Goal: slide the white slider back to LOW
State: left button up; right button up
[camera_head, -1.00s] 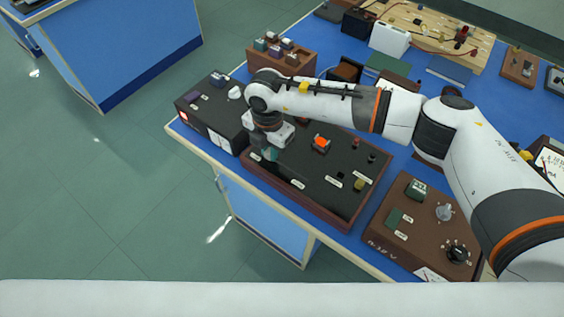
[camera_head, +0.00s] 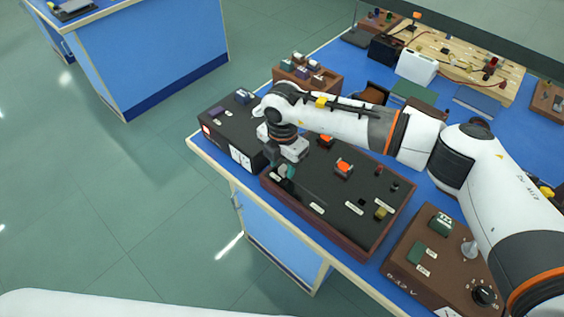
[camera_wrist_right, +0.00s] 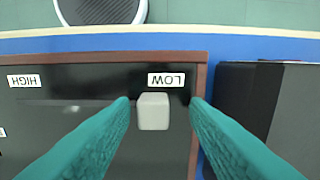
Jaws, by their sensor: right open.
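The white slider (camera_wrist_right: 153,111) stands up from the black panel (camera_wrist_right: 45,130) in the right wrist view. It is just below the LOW label (camera_wrist_right: 166,80), slightly left of its middle. The HIGH label (camera_wrist_right: 23,80) is far to the left, and a slot runs from that side to the slider. My right gripper (camera_wrist_right: 160,104) is open, with one teal finger on each side of the slider and visible gaps between. In the head view my right gripper (camera_head: 285,170) is low over the left end of the wood-edged panel (camera_head: 330,208); the slider cannot be made out there.
A black box (camera_head: 225,135) stands close to the panel's left end, and it also shows in the wrist view (camera_wrist_right: 265,100). A brown box with a knob (camera_head: 420,255) stands to the right. The blue bench's front edge (camera_head: 240,185) runs close by the panel.

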aim_at(281, 167)
notch_tip(281, 167, up, 12)
jog(key=b, duration=0.2)
jog(key=shift+f, duration=0.15)
jog(key=shift+a+f, duration=0.1)
dwell(0.4)
